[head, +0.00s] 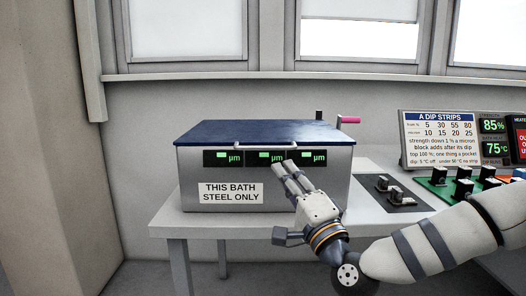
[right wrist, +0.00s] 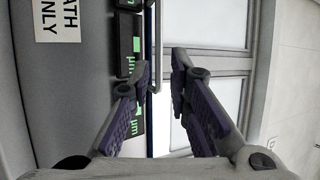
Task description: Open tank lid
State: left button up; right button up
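The tank (head: 300,190) is a grey steel box on a table, labelled "THIS BATH STEEL ONLY". Its dark blue lid (head: 260,131) lies flat and closed on top. A pale bar handle (head: 262,147) runs along the lid's front edge; it also shows in the right wrist view (right wrist: 158,45). My right gripper (head: 287,170) is in front of the tank's right half, a little below the handle. Its fingers (right wrist: 161,72) are apart, with the handle showing in the gap between them; I see no contact. My left gripper is out of view.
Three green "µm" displays (head: 265,157) line the tank's front. A pink-gripped lever (head: 349,120) stands at the tank's back right. To the right are a switch panel (head: 393,193), an "A DIP STRIPS" sign (head: 439,138) and coloured controls. The wall behind has windows (head: 360,35).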

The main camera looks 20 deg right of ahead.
aim_at(266, 149)
jog(key=x, duration=1)
jog(key=shift+w+a, duration=0.1)
jog(key=shift+w, duration=0.2)
grip_shut()
